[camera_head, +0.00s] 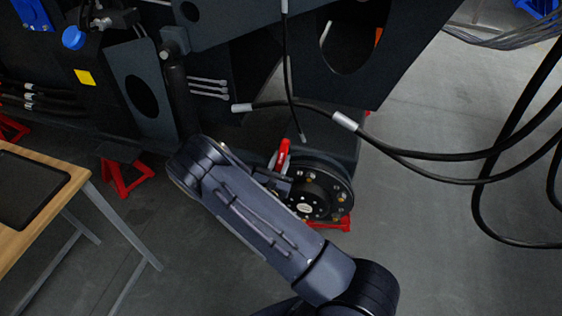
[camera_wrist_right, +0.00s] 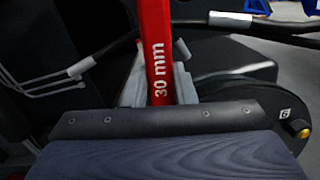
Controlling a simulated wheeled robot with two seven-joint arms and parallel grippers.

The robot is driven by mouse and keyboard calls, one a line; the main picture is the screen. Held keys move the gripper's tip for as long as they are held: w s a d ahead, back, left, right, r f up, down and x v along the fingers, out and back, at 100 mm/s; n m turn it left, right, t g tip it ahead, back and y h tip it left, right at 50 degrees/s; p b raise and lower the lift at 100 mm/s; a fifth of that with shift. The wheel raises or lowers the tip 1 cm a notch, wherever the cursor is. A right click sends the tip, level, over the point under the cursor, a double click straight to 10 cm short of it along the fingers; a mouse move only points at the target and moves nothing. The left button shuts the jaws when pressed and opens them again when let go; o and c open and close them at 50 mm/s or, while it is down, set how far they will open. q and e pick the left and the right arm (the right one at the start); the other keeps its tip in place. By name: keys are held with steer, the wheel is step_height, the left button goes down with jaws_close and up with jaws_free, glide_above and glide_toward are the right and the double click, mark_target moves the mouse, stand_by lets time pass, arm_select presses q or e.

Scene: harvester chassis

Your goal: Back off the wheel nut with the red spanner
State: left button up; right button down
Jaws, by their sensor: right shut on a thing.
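The red spanner (camera_head: 283,154) stands up out of my right gripper (camera_head: 278,180), beside the upper left of the wheel hub (camera_head: 322,170). In the right wrist view the spanner (camera_wrist_right: 157,50) is marked "30 mm" and runs upward between the grey fingers of my right gripper (camera_wrist_right: 160,92), which is shut on it. The dark round hub has several gold-coloured nuts around its face. In the wrist view one gold nut (camera_wrist_right: 303,132) shows beside a "6" label at the right edge. The spanner's lower end is hidden, so I cannot tell whether it sits on a nut. My left gripper is not in view.
Black hoses (camera_head: 420,154) with silver ends hang in front of the dark chassis (camera_head: 225,25), close above the hub. A red stand (camera_head: 330,223) shows below the hub. A wooden-topped table (camera_head: 50,178) with a dark tray is at the left. The grey floor at right is largely clear.

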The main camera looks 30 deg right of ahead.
steer(key=shift+w+a+r+n, duration=0.15)
steer(key=shift+w+a+n, duration=0.8)
steer(key=shift+w+n, duration=0.15)
steer(key=shift+w+a+n+y, duration=0.3)
steer(key=shift+w+a+n, duration=0.7)
steer(key=shift+w+n, duration=0.2)
steer(key=shift+f, duration=0.2)
steer(key=shift+w+a+f+n+t, duration=0.15)
steer(key=shift+w+a+f+n, duration=0.1)
steer(key=shift+w+a+n, duration=0.3)
steer(key=shift+w+a+f+n+t, duration=0.2)
steer(key=shift+w+a+n, duration=0.25)
steer(key=shift+w+n, duration=0.2)
steer(key=shift+b, duration=0.3)
